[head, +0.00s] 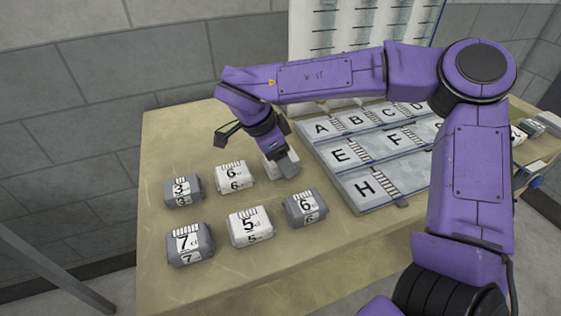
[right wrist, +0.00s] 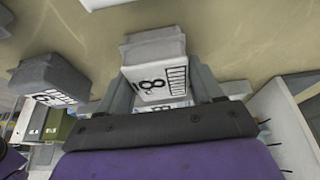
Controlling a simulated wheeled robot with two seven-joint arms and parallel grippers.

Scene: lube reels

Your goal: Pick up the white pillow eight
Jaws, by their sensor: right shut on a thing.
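The white pillow marked 8 (right wrist: 155,70) sits between the two fingers of my right gripper (right wrist: 165,85) in the right wrist view. The gripper is shut on the pillow. I cannot tell whether the pillow still touches the table. My left gripper is in neither view.
Nearby on the tan table (head: 215,275) are white pillows 6 (head: 235,175) and 5 (head: 250,226), and grey pillows 3 (head: 182,190), 7 (head: 190,243) and 6 (head: 305,207). A lettered grey rack (head: 357,178) stands close on the right. The front of the table is clear.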

